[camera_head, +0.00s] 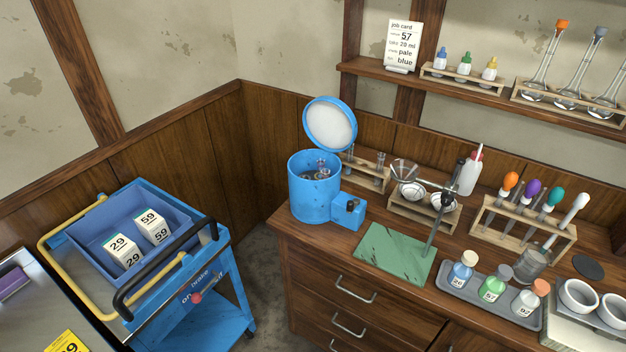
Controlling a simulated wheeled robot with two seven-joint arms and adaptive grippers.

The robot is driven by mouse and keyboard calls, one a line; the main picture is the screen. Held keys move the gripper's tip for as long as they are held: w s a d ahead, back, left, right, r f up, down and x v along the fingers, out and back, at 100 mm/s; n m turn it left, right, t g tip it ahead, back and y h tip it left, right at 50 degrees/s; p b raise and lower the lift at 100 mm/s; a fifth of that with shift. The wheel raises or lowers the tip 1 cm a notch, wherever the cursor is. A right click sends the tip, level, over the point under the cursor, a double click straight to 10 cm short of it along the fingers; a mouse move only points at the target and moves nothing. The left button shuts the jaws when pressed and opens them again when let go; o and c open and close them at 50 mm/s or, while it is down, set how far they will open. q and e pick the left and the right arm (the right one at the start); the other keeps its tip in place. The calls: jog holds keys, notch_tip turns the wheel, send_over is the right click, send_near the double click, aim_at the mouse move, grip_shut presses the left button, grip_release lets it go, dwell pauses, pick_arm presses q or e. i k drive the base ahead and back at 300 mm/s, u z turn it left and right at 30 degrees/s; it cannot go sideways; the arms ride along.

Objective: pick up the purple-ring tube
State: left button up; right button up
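Neither of my grippers is in view. No purple ring can be made out on any tube; they are too small to tell. A small wooden rack (372,183) behind the blue drum-shaped machine holds a few thin glass tubes, one of them at its right (380,161). The blue machine (312,197) stands at the left end of the wooden bench with its round lid (330,124) raised. Small glass items (321,167) show inside its mouth, partly hidden by the wall. A purple-bulbed dropper (532,188) stands in another wooden rack (520,226) on the right.
A green mat (395,252) lies in front, with a stand rod (436,222) at its right edge. A grey tray (461,290) holds three numbered bottles. A blue cart (210,261) with labelled boxes stands left, across a floor gap. Flasks stand on the shelf (480,92).

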aim_at(320, 162)
jog(key=u, duration=0.05)
jog(key=i, duration=1.3)
jog(key=z, duration=0.6)
jog(key=k, duration=1.2)
jog(key=z, duration=0.85)
jog(key=i, duration=0.55)
jog(key=u, duration=0.55)
